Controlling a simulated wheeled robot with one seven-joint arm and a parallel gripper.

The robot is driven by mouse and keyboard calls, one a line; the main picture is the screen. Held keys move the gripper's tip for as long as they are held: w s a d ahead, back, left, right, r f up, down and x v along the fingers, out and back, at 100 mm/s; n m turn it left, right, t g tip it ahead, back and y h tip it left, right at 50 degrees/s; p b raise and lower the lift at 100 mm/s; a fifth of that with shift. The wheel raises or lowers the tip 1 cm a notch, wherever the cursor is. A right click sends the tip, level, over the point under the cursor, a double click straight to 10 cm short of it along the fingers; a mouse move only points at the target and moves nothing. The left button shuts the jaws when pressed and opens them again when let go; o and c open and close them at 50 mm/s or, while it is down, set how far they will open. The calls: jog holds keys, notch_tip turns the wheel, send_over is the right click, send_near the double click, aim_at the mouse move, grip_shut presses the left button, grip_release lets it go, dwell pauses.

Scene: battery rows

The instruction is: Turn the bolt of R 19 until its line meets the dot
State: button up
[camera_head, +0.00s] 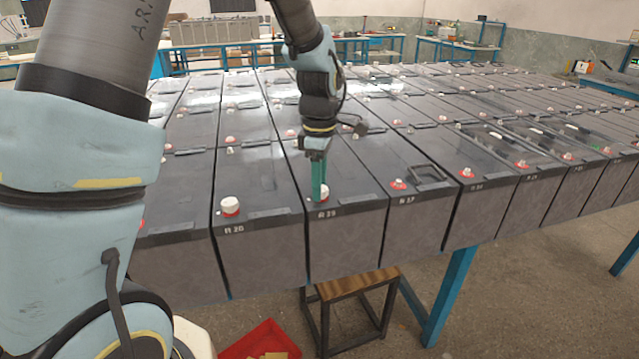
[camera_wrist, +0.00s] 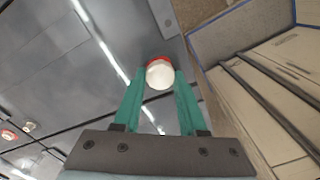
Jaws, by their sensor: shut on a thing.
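The bolt of R 19 (camera_head: 323,192) has a white cap and stands near the front edge of its dark battery (camera_head: 345,201), which has a pale label on its front lip. My gripper (camera_head: 319,198) points down at this bolt, its green fingers closed on the cap. In the wrist view, the round white cap (camera_wrist: 159,76) with a red ring behind it sits between the green fingertips (camera_wrist: 160,86). I cannot make out the line on the cap or the dot; the fingers cover part of the bolt.
More battery rows extend behind. A wooden-topped stool (camera_head: 357,284) and a red bin (camera_head: 262,343) are below the front edge.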

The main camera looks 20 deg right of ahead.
grip_shut()
